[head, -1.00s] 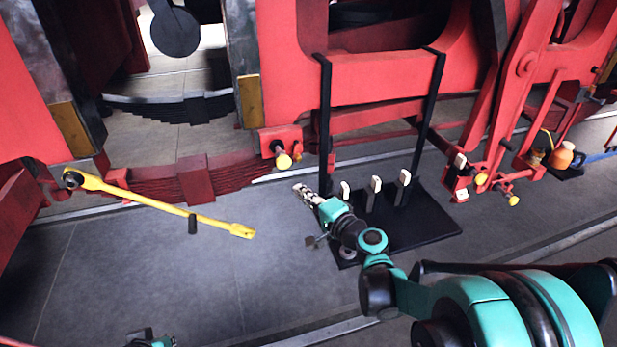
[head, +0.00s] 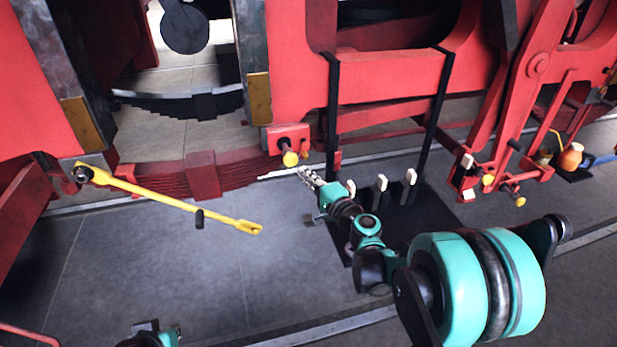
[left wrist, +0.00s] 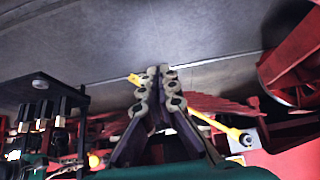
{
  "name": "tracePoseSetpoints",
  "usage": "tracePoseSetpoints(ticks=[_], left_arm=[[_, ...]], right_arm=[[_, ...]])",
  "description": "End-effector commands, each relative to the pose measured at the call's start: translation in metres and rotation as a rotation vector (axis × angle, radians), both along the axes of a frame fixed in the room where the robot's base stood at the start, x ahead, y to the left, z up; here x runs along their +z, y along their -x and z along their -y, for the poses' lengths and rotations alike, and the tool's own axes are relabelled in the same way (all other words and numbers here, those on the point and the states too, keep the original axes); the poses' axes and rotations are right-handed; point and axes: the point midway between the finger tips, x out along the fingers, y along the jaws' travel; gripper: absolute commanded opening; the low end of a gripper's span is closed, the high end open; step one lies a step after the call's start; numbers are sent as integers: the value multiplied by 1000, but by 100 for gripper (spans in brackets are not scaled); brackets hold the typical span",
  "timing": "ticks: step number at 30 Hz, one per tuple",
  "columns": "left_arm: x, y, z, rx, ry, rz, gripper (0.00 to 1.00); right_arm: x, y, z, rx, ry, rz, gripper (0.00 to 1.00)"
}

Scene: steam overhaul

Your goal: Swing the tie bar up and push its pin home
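The yellow tie bar (head: 165,200) is hinged at its upper left end and slopes down to the right, its forked free end low over the floor. The yellow-knobbed pin (head: 290,158) sticks out of a red bracket, up and right of the bar's free end. My right gripper (head: 305,172) is just below and right of the pin, apparently apart from it; its finger gap is too small to judge. My left gripper shows only partly at the bottom edge of the head view. In the left wrist view, its fingers (left wrist: 158,75) meet closely with nothing seen between them; the tie bar (left wrist: 228,130) passes behind them.
A black mat (head: 428,215) with several white-topped levers lies right of my right gripper. A red leaf spring (head: 200,175) lies behind the bar. The grey floor (head: 130,260) in front is clear.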

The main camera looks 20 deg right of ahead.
Motion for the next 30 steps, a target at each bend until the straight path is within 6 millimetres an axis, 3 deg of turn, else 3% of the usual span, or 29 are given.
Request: tracePoseSetpoints(ticks=[3,9,14,17,20,30], left_arm=[[0,0,0,0,0,0,3],[0,0,0,0,0,0,52],[2,-5,2,3,16,1,52],[5,-18,7,13,58,4,52],[11,-40,16,27,130,10,52],[19,-143,44,91,441,47,52]], right_arm=[[0,0,0,0,0,0,0],[0,0,0,0,0,0,0],[0,0,0,0,0,0,0],[0,0,0,0,0,0,0],[0,0,0,0,0,0,0],[0,0,0,0,0,0,0]])
